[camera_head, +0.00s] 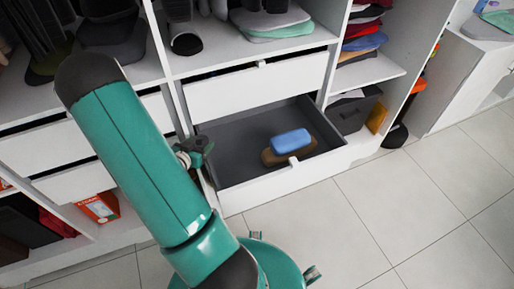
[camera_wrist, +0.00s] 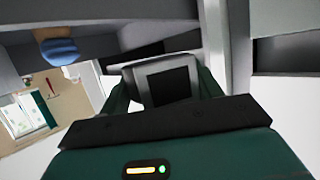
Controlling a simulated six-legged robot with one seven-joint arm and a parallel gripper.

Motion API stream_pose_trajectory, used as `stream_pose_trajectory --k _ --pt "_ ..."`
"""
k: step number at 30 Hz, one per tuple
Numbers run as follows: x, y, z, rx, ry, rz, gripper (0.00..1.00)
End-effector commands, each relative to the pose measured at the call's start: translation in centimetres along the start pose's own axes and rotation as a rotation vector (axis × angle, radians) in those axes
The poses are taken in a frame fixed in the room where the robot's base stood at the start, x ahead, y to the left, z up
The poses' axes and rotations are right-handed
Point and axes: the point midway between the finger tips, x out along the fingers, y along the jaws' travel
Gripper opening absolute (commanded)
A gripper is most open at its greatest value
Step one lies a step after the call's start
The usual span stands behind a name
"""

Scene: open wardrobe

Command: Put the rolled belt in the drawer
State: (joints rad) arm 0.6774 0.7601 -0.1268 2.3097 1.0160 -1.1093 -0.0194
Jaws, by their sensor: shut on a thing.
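The drawer (camera_head: 228,175) is pulled open low in the wardrobe, with a dark grey inside. A blue item and a brown one lie in its right half. My gripper (camera_wrist: 163,88) shows between its green sides in the wrist view. It is shut on a dark squarish thing with a light grey rim (camera_wrist: 187,69); I cannot tell whether this is the rolled belt. In the head view my arm hides most of the gripper, by the drawer's left side. No rolled belt can be made out for certain.
The blue item (camera_head: 290,141) sits on the brown one (camera_head: 270,158). A shut drawer (camera_head: 255,90) is just above. A dark roll with a light end (camera_head: 186,44) lies on the shelf higher up. A dark box (camera_head: 350,112) stands to the right. The tiled floor (camera_head: 400,190) in front is clear.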

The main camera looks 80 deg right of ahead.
Motion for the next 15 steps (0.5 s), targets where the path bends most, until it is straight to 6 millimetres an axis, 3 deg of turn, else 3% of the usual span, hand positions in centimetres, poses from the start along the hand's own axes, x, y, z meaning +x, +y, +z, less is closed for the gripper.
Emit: stream_pose_trajectory --k 3,6,11,15 --pt "1.9 5.6 -2.5 0.082 0.004 0.215 0.37" --pt "2.6 9.2 -3.6 0.130 0.002 0.354 0.37" --pt "2.9 12.0 -4.0 0.168 0.000 0.467 0.37" --pt "3.5 12.4 -2.3 0.168 -0.001 0.481 0.37"
